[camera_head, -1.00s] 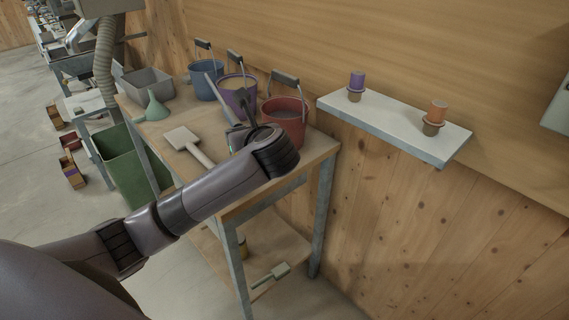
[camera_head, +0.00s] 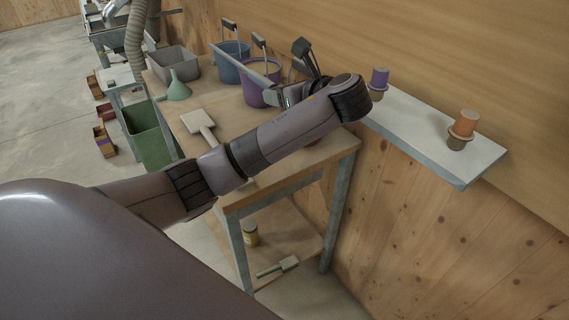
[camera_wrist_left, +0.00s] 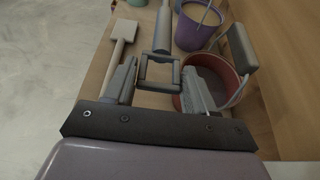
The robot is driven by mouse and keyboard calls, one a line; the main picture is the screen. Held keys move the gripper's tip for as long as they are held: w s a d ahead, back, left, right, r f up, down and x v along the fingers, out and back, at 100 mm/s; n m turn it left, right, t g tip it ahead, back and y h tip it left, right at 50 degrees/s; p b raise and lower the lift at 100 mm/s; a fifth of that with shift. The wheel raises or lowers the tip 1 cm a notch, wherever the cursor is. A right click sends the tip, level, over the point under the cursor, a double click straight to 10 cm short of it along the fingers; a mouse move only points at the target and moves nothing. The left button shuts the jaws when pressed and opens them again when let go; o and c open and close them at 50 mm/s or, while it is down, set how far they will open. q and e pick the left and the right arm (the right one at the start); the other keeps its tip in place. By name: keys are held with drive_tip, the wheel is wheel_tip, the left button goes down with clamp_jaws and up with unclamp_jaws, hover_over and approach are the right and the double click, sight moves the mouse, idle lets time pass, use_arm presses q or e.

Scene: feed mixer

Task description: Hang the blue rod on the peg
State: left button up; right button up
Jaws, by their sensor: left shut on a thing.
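In the head view, my left gripper (camera_head: 284,96) is over the bench beside the purple bucket, at the end of my arm. A straight grey-blue rod (camera_head: 240,66) extends up and left from it, tilted, passing in front of the buckets. In the left wrist view, the gripper (camera_wrist_left: 160,85) has its fingers on either side of a grey loop-shaped end, and the rod (camera_wrist_left: 162,30) runs away from it. The gripper is shut on the rod; the exact contact is hard to see. I cannot make out a peg. My right gripper is not in view.
A red bucket (camera_wrist_left: 230,75) is close by my gripper. A wall shelf (camera_head: 432,132) with two capped cups stands right.

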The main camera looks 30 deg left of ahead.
sight(285, 170)
use_arm(q)
wheel_tip(285, 170, down, 20)
drive_tip(key=shift+r, duration=0.2)
drive_tip(key=o, duration=1.1)
